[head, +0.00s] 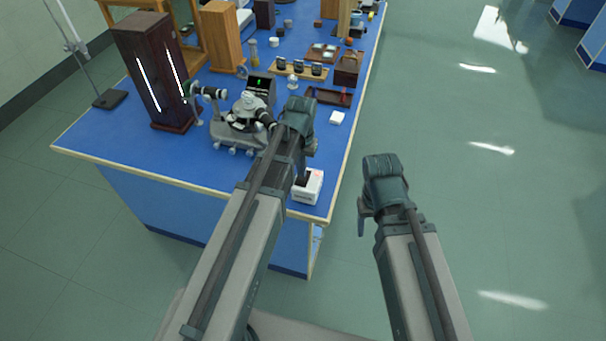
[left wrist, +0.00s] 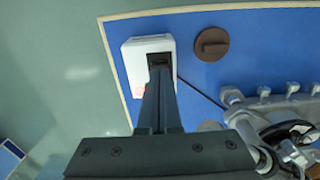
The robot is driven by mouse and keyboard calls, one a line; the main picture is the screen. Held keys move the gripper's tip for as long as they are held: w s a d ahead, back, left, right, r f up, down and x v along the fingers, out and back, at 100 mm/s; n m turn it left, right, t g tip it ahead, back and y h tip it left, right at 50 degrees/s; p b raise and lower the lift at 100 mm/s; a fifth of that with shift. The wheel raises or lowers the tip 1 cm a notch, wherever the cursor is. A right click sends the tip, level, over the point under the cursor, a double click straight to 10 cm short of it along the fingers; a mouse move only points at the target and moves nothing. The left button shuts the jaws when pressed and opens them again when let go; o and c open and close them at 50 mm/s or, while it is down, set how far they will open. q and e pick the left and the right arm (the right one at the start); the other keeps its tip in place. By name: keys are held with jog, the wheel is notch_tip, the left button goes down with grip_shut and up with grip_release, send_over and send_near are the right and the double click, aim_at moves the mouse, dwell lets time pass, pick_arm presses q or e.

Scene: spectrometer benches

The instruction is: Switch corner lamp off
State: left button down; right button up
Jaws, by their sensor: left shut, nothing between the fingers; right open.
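A white box (head: 307,188) with a dark switch-like part and a small red mark sits at the near corner of the blue table. In the left wrist view the white box (left wrist: 135,62) has a black cable leading off it. My left gripper (head: 302,178) is shut and empty, pointing down, its tips at the dark part of the box (left wrist: 158,62). The tips hide most of that part, and I cannot tell whether they touch it. A tall dark wooden housing (head: 150,72) with bright glowing slits stands at the table's left. My right gripper (head: 364,222) is open over the floor.
A grey spectrometer (head: 240,125) stands just left of my left arm. A brown disc (left wrist: 211,44) lies beside the white box. Wooden boxes and small instruments fill the back of the blue table (head: 110,145). The floor at right is clear.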

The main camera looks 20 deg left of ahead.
aim_at(302, 179)
pick_arm(q)
jog(key=shift+f+b, duration=0.9)
jog(key=shift+f, duration=0.1)
dwell(0.3)
jog(key=shift+r, duration=0.2)
notch_tip(302, 179, up, 7)
jog(key=p, duration=0.7)
jog(key=shift+f, duration=0.1)
jog(key=s+d+m+y, duration=0.1)
jog(key=s+d+m, duration=0.2)
jog(key=s+d, duration=0.7)
jog(key=s, duration=0.4)
jog(key=shift+s+d, duration=0.15)
jog(key=shift+d, duration=0.1)
